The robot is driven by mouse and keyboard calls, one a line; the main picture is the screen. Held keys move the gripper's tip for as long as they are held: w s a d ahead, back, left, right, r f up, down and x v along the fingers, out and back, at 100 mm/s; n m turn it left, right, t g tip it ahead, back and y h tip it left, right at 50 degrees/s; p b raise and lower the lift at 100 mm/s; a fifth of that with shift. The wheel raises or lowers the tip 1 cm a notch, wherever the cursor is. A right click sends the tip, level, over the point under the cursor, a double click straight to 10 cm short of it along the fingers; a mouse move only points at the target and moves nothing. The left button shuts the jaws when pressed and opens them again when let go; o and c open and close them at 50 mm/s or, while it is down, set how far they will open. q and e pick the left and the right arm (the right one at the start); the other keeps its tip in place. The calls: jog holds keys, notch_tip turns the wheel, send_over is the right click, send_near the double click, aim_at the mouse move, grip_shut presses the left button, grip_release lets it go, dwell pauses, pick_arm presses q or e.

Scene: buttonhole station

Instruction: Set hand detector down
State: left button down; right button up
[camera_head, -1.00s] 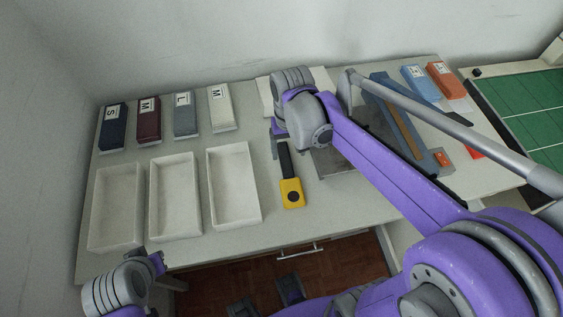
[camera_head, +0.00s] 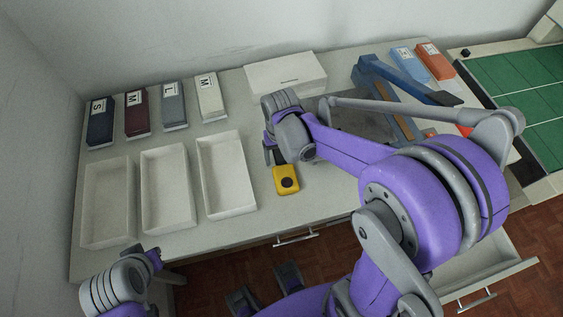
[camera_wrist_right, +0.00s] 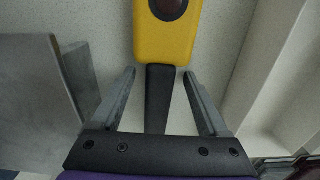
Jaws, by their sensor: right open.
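The hand detector, with a yellow head (camera_head: 286,180) and a black handle, lies on the white table to the right of the white trays. In the right wrist view its yellow head (camera_wrist_right: 166,35) is beyond the fingertips, and its black handle (camera_wrist_right: 159,98) runs back between the fingers. My right gripper (camera_wrist_right: 158,75) is open, with a gap on each side of the handle. In the head view my right gripper (camera_head: 274,157) is at the handle end and hides most of the handle. My left gripper (camera_head: 155,258) is at the table's front left edge, its jaws unclear.
Three empty white trays (camera_head: 226,207) stand left of the detector, with several labelled boxes (camera_head: 173,106) behind them. A white box (camera_head: 286,75) is at the back. A grey block (camera_wrist_right: 35,95) stands left of the gripper. An open drawer (camera_head: 484,265) juts out at front right.

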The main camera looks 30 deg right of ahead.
jog(key=shift+c, duration=0.3)
grip_shut()
jog(key=shift+r, duration=0.1)
